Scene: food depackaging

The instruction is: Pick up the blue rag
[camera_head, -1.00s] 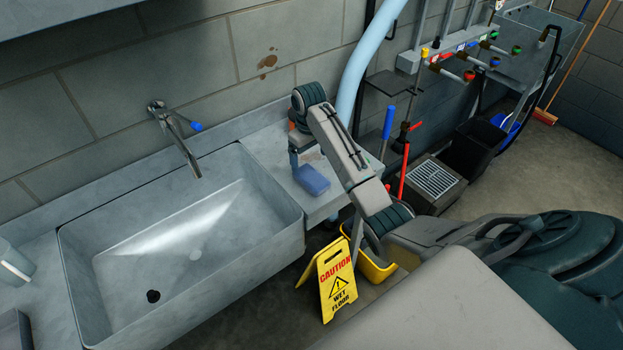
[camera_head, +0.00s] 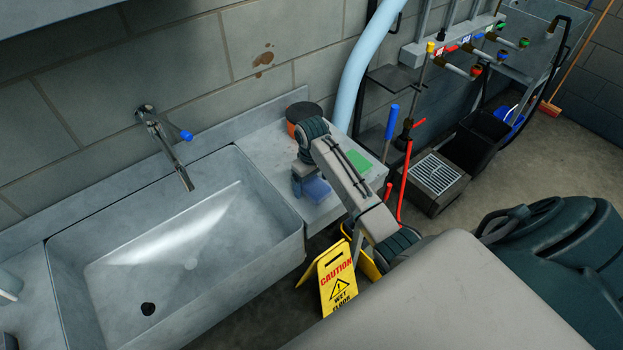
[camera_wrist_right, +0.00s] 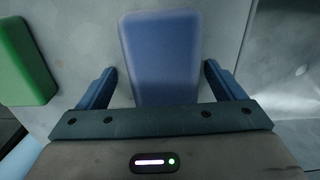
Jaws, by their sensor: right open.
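The blue rag (camera_head: 316,189) is a flat rounded block on the counter to the right of the sink in the head view. In the right wrist view the blue rag (camera_wrist_right: 160,55) lies straight ahead, between the two finger lines. My right gripper (camera_head: 305,184) is low over the counter at the rag, its fingers partly hidden by my arm. In the right wrist view my right gripper (camera_wrist_right: 160,85) is open, one blue finger on each side of the rag's near end. Whether the fingers touch it is unclear. My left gripper is out of view.
A green block (camera_head: 357,160) lies on the counter (camera_head: 335,205) right of the rag; it also shows in the wrist view (camera_wrist_right: 24,62). A round dark-topped container (camera_head: 303,114) stands behind. The sink (camera_head: 180,260) is left, a yellow caution sign (camera_head: 337,280) below.

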